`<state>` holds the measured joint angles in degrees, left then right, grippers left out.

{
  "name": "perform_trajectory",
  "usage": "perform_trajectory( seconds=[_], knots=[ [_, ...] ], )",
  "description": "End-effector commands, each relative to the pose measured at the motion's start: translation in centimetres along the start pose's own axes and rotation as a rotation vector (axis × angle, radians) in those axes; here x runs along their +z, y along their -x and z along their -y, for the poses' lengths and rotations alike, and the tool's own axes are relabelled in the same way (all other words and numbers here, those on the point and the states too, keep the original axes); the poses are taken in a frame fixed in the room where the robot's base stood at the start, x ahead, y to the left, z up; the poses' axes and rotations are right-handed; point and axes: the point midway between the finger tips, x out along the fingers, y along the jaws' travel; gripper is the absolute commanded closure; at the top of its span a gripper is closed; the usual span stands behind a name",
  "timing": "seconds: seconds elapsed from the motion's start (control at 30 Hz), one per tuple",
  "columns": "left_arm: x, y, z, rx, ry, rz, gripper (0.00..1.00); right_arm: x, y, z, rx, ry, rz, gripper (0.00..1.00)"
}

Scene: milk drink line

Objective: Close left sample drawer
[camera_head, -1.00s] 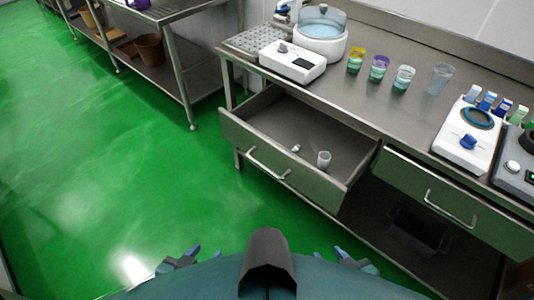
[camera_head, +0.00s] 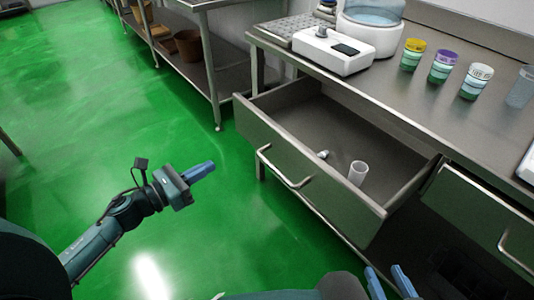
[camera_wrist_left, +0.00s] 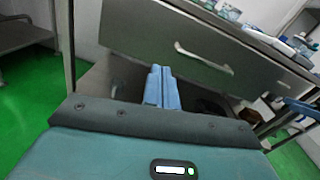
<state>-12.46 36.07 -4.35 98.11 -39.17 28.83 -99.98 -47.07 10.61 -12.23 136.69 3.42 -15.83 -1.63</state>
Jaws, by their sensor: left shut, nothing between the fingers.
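The left sample drawer (camera_head: 300,172) is pulled well out of the steel counter, with its inside showing. Its bar handle (camera_head: 283,170) is on the front panel. A clear cup (camera_head: 358,172) and a small white item (camera_head: 322,155) lie inside. My left gripper (camera_head: 207,167) is shut and empty, left of the drawer front and apart from it. In the left wrist view its fingers (camera_wrist_left: 160,84) are together, below a drawer front (camera_wrist_left: 190,50) with a handle. My right gripper (camera_head: 384,268) shows at the bottom edge with its fingers apart.
A second drawer (camera_head: 480,215) is to the right, its front nearly flush. The counter holds a white device (camera_head: 332,50), a round bath (camera_head: 370,25) and several sample cups. A steel shelf rack (camera_head: 212,70) stands at the left. Green floor (camera_head: 80,120) is free.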

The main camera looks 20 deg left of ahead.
Motion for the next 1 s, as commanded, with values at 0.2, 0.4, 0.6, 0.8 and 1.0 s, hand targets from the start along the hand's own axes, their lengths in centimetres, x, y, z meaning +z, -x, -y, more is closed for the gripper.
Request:
perform_trajectory(
  seconds=[0.2,0.4,0.6,0.8,1.0],
  knots=[
    [-0.1,-0.7,-0.6,-0.039,-0.158,-0.011,1.0,0.0,0.1,0.0,0.0,-0.002,-0.015,0.64],
    [0.0,-4.1,-0.5,-0.037,-0.154,-0.008,1.0,-0.2,0.2,-0.1,0.001,-0.006,-0.016,0.64],
    [-0.1,-8.5,-0.3,-0.036,-0.151,-0.008,1.0,-0.4,0.4,-0.1,0.004,-0.012,-0.018,0.64],
    [-0.2,-12.0,-0.1,-0.036,-0.149,-0.01,1.0,-0.5,0.4,-0.1,0.005,-0.015,-0.019,0.64],
    [-0.4,-13.7,-0.1,-0.035,-0.148,-0.011,1.0,-0.6,0.5,-0.1,0.005,-0.016,-0.02,0.64]
  ],
)
